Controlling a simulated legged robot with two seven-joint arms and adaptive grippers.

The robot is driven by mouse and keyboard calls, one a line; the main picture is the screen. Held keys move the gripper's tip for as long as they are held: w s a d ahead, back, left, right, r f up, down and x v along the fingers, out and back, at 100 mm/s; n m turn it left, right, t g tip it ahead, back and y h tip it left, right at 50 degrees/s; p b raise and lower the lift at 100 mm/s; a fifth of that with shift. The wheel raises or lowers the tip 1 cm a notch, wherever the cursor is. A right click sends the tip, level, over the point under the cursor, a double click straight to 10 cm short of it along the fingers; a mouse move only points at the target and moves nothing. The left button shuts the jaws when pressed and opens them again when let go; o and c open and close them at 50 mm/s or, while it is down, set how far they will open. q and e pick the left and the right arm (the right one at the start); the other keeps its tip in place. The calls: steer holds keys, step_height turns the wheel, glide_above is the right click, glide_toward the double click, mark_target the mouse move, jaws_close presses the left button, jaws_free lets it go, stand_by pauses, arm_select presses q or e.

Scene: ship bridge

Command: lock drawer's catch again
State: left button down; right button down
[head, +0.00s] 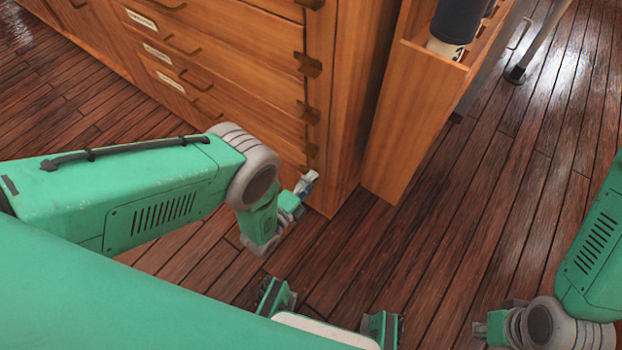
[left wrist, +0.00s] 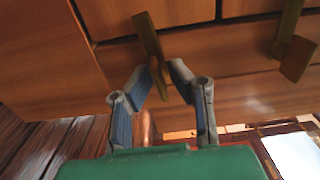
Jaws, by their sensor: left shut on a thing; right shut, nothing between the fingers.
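The wooden chart cabinet (head: 262,75) has several drawers with brass handles and brass catches along its right edge. My left gripper (head: 307,184) is low at the cabinet's front right corner. In the left wrist view its two fingers (left wrist: 157,76) are shut on a brass catch (left wrist: 147,32). That catch is a bar standing slightly slanted across the drawer's edge; its lower end is between the fingers. In the head view the gripper largely hides it. Another catch (left wrist: 290,50) sits to its right in the left wrist view. My right gripper (head: 480,331) is shut and empty, low at the right.
A tall wooden rack (head: 412,125) holding a dark cylindrical item (head: 458,22) stands right of the cabinet. A metal leg (head: 534,45) meets the floor at the top right. The plank floor (head: 470,205) between cabinet and right arm is clear.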

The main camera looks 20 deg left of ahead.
arm_select(q)
steer(key=shift+s+d+f, duration=0.15)
steer(key=shift+s+f, duration=0.15)
stand_by(0.4)
steer(key=c, duration=1.7)
jaws_free()
steer(key=shift+w+r, duration=0.1)
steer(key=shift+w, duration=0.05)
steer(key=shift+w+r, duration=0.1)
steer(key=v, duration=1.2)
steer(key=shift+w, duration=0.1)
